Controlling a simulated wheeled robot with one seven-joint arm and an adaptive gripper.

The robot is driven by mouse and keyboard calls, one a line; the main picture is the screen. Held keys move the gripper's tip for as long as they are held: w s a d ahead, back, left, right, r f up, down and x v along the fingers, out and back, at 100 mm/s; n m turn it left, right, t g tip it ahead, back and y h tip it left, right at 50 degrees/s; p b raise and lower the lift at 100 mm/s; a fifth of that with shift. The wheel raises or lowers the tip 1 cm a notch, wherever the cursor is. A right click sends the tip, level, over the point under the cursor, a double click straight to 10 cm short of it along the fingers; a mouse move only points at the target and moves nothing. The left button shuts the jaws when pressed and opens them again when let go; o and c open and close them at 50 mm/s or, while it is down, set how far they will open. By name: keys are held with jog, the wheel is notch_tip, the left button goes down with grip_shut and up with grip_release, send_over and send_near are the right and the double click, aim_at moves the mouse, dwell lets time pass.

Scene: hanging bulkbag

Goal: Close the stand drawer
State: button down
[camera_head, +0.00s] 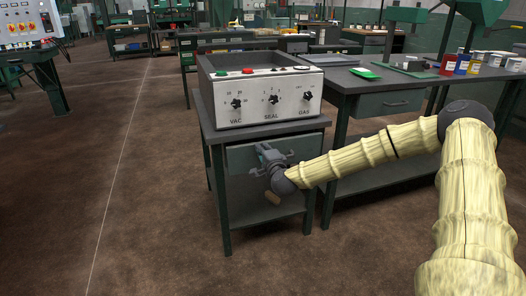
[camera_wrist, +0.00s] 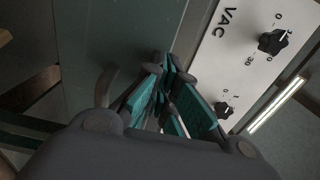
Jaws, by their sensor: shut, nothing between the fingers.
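The stand (camera_head: 226,222) is a dark grey-green table with legs, carrying a panel machine. Its drawer (camera_head: 240,158) has a grey-green front below the stand's top. The drawer front looks close to the stand's frame; I cannot tell whether a small gap is left. My gripper (camera_head: 264,150) is in front of the drawer front, covering its middle and hiding most of the handle area. I cannot tell whether it touches. In the wrist view my gripper's teal-padded fingers (camera_wrist: 168,90) are together and empty, facing a grey-green surface.
The machine (camera_head: 262,95) with VAC, SEAL and GAS knobs sits on the stand; its panel (camera_wrist: 245,50) is close in the wrist view. A longer workbench (camera_head: 385,84) with a closed-looking drawer stands right of it. The brown floor (camera_head: 140,190) at left is clear.

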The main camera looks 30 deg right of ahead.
jog(key=x, duration=0.2)
jog(key=shift+w+d+b, duration=0.1)
jog(key=shift+w+b, duration=0.15)
jog(key=shift+b, duration=0.1)
